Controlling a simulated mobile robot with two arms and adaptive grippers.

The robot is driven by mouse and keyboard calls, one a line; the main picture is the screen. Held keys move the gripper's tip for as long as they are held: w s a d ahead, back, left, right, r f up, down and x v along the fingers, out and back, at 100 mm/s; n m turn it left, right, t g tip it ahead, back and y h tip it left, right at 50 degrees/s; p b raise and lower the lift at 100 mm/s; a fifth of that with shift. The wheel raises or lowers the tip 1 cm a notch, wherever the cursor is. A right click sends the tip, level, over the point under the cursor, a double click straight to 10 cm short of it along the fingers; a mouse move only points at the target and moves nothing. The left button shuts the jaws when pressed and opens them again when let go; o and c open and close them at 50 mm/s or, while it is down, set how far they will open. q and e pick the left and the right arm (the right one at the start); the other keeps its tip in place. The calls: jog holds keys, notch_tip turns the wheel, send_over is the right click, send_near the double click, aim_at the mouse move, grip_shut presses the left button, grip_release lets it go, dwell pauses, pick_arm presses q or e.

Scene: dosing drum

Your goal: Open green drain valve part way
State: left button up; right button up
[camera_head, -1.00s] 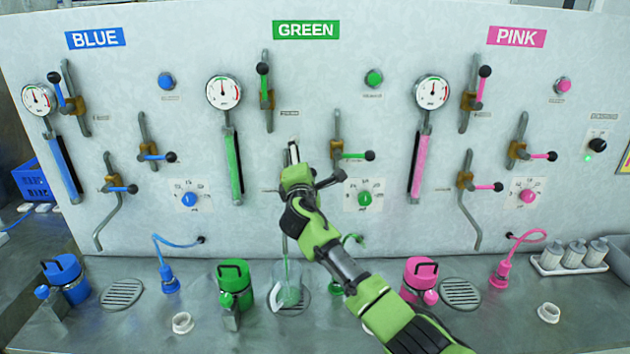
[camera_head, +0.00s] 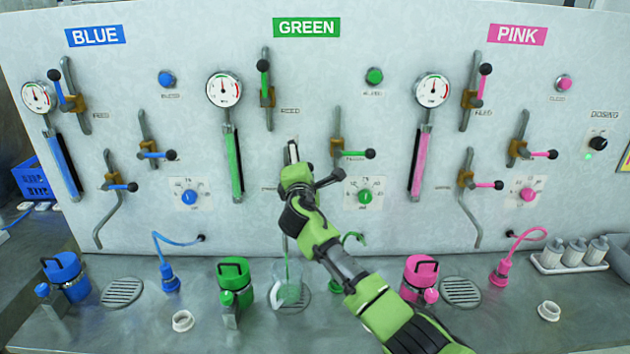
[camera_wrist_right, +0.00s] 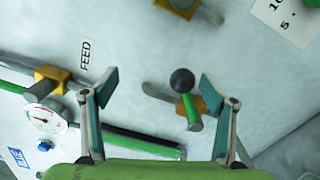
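The green drain valve shows in the right wrist view as a green lever (camera_wrist_right: 189,108) with a black ball knob, on a brass body. My right gripper (camera_wrist_right: 158,88) is open, with the knob and lever between its spread fingers, nearer the right one; I see no grip on it. In the head view my right gripper (camera_head: 312,167) reaches up to the green section and hides that valve. A clear beaker (camera_head: 289,293) with green liquid stands below on the drain grate, with a thin green stream above it. My left gripper is not in view.
The green feed valve (camera_head: 266,97) is above and the other green valve (camera_head: 337,150) is close right of my gripper. The green sight tube (camera_head: 234,165) is to the left. A green canister (camera_head: 235,285) stands left of the beaker.

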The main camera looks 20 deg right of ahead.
jog(key=p+v, duration=0.5)
jog(key=v, duration=0.4)
dwell(0.3)
